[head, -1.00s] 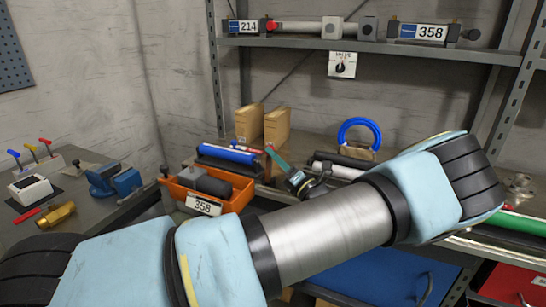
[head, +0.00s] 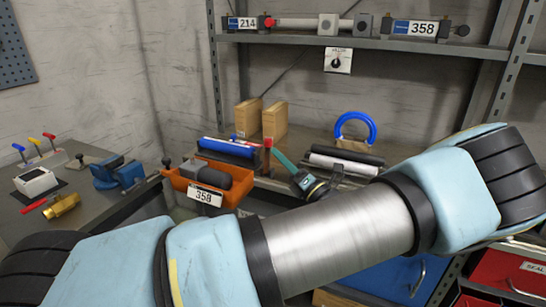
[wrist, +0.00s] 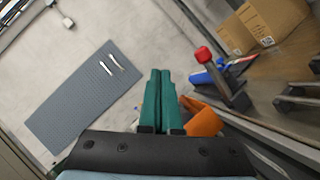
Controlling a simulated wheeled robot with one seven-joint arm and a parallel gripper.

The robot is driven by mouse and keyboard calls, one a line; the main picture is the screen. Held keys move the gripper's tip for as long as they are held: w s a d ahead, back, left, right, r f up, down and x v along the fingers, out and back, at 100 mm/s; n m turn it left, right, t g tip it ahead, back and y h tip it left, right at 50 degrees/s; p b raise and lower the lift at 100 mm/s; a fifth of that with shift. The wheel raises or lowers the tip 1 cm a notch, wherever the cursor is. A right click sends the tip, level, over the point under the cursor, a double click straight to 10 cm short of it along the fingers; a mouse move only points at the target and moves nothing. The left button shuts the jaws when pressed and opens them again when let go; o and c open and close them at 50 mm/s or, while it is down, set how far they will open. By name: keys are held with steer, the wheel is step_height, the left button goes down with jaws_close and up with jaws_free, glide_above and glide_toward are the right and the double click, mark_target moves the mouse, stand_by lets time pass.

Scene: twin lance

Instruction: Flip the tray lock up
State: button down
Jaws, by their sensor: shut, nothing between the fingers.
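An upright lever with a red knob (wrist: 203,55) stands just right of my fingertips in the wrist view. In the head view its red top (head: 267,143) shows beside the blue roller; I take it for the tray lock. The orange tray (head: 233,203), labelled 358, holds dark cylinders and sits below and left of the lever. It shows partly in the wrist view (wrist: 205,122). My gripper has teal fingers (wrist: 159,74) pressed together and empty; they look apart from the lever. In the head view my gripper (head: 274,152) is small and close to the lever.
Two cardboard boxes (head: 247,117) stand behind the lever. A blue roller (head: 232,147) lies behind the tray. A shelf (head: 400,45) crosses above. A side bench (head: 60,190) holds a blue vise.

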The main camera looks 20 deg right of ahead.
steer(key=s, duration=0.2)
steer(key=s+d+b, duration=0.1)
steer(key=s, duration=0.2)
steer(key=shift+d+r, duration=0.1)
steer(key=shift+r, duration=0.05)
steer(key=w+a+f+n+g+y, duration=0.25)
steer(key=a+n+g, duration=0.4)
steer(key=a, duration=0.35)
steer(key=w+a+f+n+g+y, duration=0.25)
steer(key=a+n+g, duration=0.4)
steer(key=a, duration=0.45)
steer(key=s+a+f+n+g+h, duration=0.3)
steer(key=s+a+n+g+h, duration=0.25)
steer(key=a+n+g, duration=0.35)
steer(key=s+a+r+n+t+h, duration=0.1)
steer(key=a+r+n+h, duration=0.1)
steer(key=n, duration=0.7)
steer(key=s+a+r+n+t+h, duration=0.1)
steer(key=a+r+n+t+h, duration=0.1)
steer(key=r+n+h, duration=0.3)
steer(key=n, duration=0.4)
steer(key=shift+s+a+r+n, duration=0.2)
steer(key=shift+a+r+n, duration=0.05)
steer(key=shift+n, duration=0.15)
